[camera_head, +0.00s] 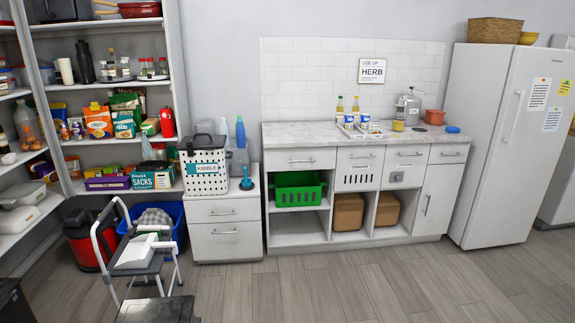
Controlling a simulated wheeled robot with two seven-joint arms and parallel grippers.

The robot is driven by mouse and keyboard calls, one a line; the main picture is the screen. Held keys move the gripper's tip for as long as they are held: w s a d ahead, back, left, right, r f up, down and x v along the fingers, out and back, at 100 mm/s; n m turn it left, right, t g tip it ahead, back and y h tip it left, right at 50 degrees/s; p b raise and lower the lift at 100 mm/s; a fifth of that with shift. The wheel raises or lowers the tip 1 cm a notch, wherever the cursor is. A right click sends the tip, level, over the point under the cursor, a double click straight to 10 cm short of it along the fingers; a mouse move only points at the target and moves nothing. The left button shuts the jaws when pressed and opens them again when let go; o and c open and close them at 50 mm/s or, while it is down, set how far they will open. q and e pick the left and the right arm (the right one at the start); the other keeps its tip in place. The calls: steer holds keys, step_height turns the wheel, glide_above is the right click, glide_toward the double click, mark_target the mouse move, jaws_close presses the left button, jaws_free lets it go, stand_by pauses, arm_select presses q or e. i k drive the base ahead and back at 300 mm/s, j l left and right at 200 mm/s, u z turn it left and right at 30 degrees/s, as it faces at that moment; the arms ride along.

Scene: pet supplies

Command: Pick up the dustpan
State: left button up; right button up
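A white, flat, scoop-shaped thing that looks like the dustpan (134,252) lies on a step of the folding step stool (108,262) at the lower left of the head view. A raised part shows at its upper edge, but its handle is hard to make out. Neither of my grippers is in view, and nothing is seen touching the dustpan.
A blue bin (176,222) with grey cloth stands behind the stool, and a red and black bin (82,240) stands left of it. A white drawer cabinet (224,228) and long counter (300,136) line the wall. The wooden floor (370,285) at right is clear.

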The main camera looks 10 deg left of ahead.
mark_target(138, 253)
steer(key=i+l, duration=0.15)
steer(key=i, duration=0.55)
steer(key=i+l, duration=0.1)
steer(key=i, duration=0.6)
steer(key=i+l, duration=0.15)
steer(key=i, duration=0.55)
steer(key=i+j+u, duration=0.2)
steer(key=u, duration=0.25)
steer(key=i+u, duration=0.7)
steer(key=u, duration=0.15)
steer(key=i+l+u, duration=0.15)
steer(key=i+u, duration=0.25)
steer(key=i+l+u, duration=0.15)
steer(key=u, duration=0.3)
